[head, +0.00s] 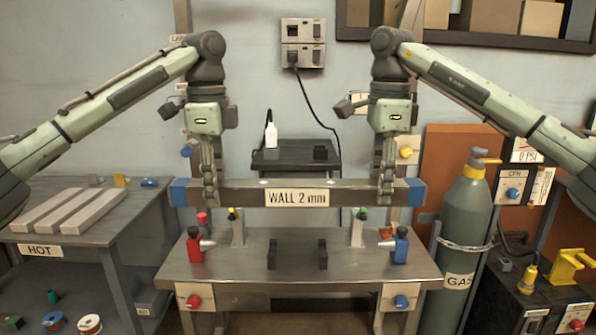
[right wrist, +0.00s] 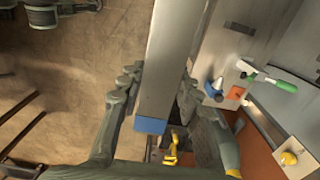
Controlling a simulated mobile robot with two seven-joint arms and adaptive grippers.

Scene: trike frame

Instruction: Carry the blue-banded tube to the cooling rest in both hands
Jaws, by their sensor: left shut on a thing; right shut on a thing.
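The blue-banded tube (head: 240,191) is a grey square tube with a blue band at each end and a "WALL 2 mm" label. It is level and raised above the middle bench (head: 190,268). My left gripper (head: 210,192) is shut on it near its left band. My right gripper (head: 386,192) is shut on it near its right band. In the right wrist view the tube (right wrist: 170,65) lies between my right fingers (right wrist: 158,88), its blue end showing. Nothing in view is labelled as the cooling rest; two dark upright blocks (head: 272,254) stand on the bench below the tube.
A red clamp (head: 195,248) and a blue clamp (head: 399,246) stand on the bench. At left, a table marked "HOT" (head: 135,215) holds several grey bars. A gas cylinder (head: 462,220) stands at right. A small dark stand (head: 295,155) is behind the tube.

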